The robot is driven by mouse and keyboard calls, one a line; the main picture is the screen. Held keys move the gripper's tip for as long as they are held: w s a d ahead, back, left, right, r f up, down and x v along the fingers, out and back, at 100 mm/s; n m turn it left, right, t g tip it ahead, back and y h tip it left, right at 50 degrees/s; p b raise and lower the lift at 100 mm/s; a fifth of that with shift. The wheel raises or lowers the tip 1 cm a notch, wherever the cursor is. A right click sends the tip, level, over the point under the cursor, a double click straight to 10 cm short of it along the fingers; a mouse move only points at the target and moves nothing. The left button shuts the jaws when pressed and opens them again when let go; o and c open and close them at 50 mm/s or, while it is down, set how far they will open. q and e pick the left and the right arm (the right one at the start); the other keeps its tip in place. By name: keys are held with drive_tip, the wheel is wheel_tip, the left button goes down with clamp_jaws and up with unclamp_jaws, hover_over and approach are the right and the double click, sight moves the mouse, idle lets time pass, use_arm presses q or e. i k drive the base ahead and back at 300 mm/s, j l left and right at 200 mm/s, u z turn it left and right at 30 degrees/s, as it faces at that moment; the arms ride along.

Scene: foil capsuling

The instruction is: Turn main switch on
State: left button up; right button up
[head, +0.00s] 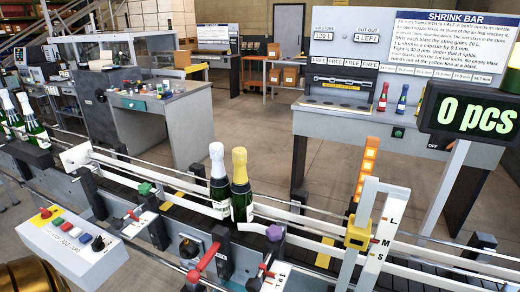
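A white control box (72,250) stands at the lower left, in front of the conveyor. On its top left is a yellow plate with a small red knob (45,213), which looks like a main switch; its setting is too small to read. Beside it run a row of coloured buttons (72,230) and a dark knob (98,244). Another switch marked OFF (433,146) sits at the right end of the shrink bar bench. Neither of my grippers shows in the head view.
Two capped bottles (218,180) (240,185) stand mid-conveyor between white rails; more bottles (34,125) stand at far left. A red-handled lever (203,262) rises at the front. A stacked orange light (366,168) and yellow-clamped post (358,235) stand at right.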

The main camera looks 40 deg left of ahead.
sight(46, 214)
drive_tip(key=u, duration=2.7)
drive_tip(key=i+j+u, duration=0.35)
drive_tip(key=i, duration=0.25)
drive_tip(key=i+u, duration=0.4)
drive_tip(key=i, duration=0.2)
drive_tip(key=i+z, duration=0.3)
drive_tip(key=i+j+z, duration=0.1)
drive_tip(key=i+z, duration=0.2)
drive_tip(key=i, duration=0.05)
